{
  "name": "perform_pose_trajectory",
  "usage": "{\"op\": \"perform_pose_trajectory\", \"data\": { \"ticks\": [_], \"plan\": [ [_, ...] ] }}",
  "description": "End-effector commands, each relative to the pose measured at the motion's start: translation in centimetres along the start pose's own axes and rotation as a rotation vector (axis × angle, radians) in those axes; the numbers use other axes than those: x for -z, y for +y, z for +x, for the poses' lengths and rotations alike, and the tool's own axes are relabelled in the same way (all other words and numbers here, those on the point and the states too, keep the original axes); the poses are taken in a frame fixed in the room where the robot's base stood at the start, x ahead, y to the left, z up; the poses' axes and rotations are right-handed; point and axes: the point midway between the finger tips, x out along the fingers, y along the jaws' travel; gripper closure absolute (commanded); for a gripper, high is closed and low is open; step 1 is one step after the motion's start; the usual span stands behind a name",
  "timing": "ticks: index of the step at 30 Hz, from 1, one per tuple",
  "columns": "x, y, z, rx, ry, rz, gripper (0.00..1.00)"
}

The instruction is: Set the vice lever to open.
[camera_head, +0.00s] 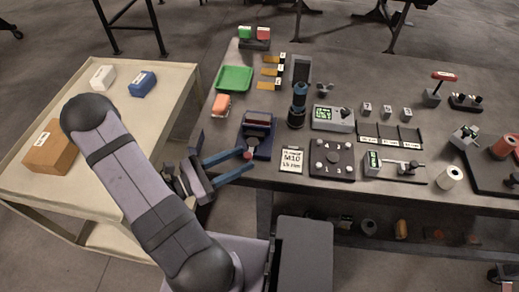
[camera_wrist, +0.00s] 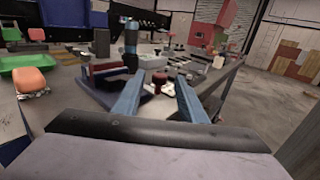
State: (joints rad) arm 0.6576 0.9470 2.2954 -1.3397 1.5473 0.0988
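The vice (camera_head: 262,128) is a dark blue block with a red piece across its jaws, near the table's front-left edge. It also shows left of centre in the wrist view (camera_wrist: 104,72). Its lever has a red knob (camera_head: 247,154) on the near side of the vice. In the wrist view the dark red knob (camera_wrist: 160,78) appears between my fingertips. My gripper (camera_head: 247,159) has two blue fingers spread apart, pointing at the knob, with a gap on each side in the wrist view. I cannot tell how deep the knob lies between them. The lever's shaft is mostly hidden.
A green tray (camera_head: 235,78) and an orange-topped item (camera_head: 221,105) stand left of the vice. A dark cylinder tool (camera_head: 297,105) stands behind right. A label card (camera_head: 292,159) lies right of my fingertips. A cart (camera_head: 110,110) stands left.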

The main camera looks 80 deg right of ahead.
Motion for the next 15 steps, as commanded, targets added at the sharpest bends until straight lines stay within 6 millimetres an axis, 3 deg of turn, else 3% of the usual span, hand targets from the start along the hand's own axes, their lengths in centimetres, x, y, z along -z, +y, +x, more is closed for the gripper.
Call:
{"op": "perform_pose_trajectory", "data": {
  "ticks": [15],
  "plan": [
    [-0.2,-0.1,5.5,0.005,0.000,-0.001,0.62]
  ]
}}
